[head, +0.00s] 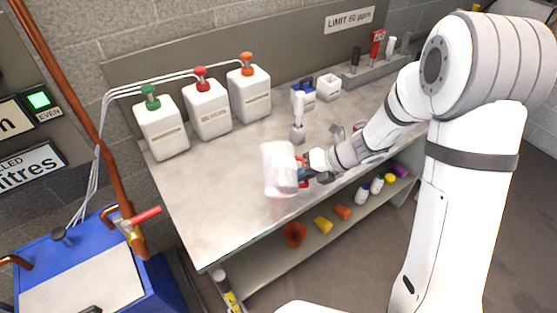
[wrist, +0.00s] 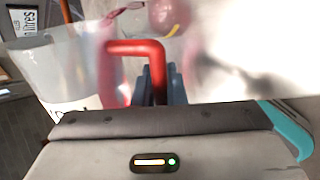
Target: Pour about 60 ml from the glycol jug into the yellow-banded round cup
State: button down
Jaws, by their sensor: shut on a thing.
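My gripper (head: 309,161) is shut on the red handle (wrist: 138,48) of a whitish, see-through jug (head: 279,168), over the front part of the bench. In the wrist view the jug body (wrist: 62,70) fills the left side, with part of a dark-lettered label low on it. The jug looks somewhat tilted in the head view; I cannot tell its exact angle. At the top of the wrist view is a pinkish round thing (wrist: 168,14) with a yellow arc (wrist: 172,31) at its edge, perhaps the yellow-banded cup. I cannot make out that cup in the head view. The liquid level is unclear.
White containers with green (head: 150,91), red (head: 200,73) and orange (head: 247,58) caps stand along the back of the bench (head: 205,208). A small stand (head: 298,130) is behind the jug. Small bottles and coloured pieces lie on the lower shelf (head: 262,262). The bench's left front is clear.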

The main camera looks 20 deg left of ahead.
jog(key=f+t+b, duration=0.1)
jog(key=f+b, duration=0.1)
jog(key=b, duration=0.2)
jog(key=shift+s, duration=0.1)
jog(key=b, duration=0.2)
jog(key=n+t+y+b, duration=0.1)
jog(key=b, duration=0.1)
jog(key=shift+w+a+f, duration=0.1)
jog(key=shift+w+f, duration=0.15)
jog(key=shift+w, duration=0.05)
jog(key=shift+r+b, duration=0.15)
jog(key=shift+b, duration=0.55)
jog(key=shift+w+r, duration=0.1)
jog(key=shift+r, duration=0.2)
jog(key=shift+w+f+n+t+b, duration=0.1)
jog(key=shift+f+n+t+b, duration=0.35)
jog(key=shift+b, duration=0.8)
jog(key=shift+w+a+r+t+y, duration=0.1)
jog(key=shift+r+t+y, duration=0.1)
jog(key=shift+r, duration=0.4)
jog(key=shift+w+r+t+y, duration=0.1)
jog(key=shift+r+t, duration=0.05)
jog(key=shift+r, duration=0.5)
jog(key=shift+w+a+r+t+y, duration=0.1)
jog(key=shift+r+t, duration=0.1)
jog(key=shift+r, duration=0.4)
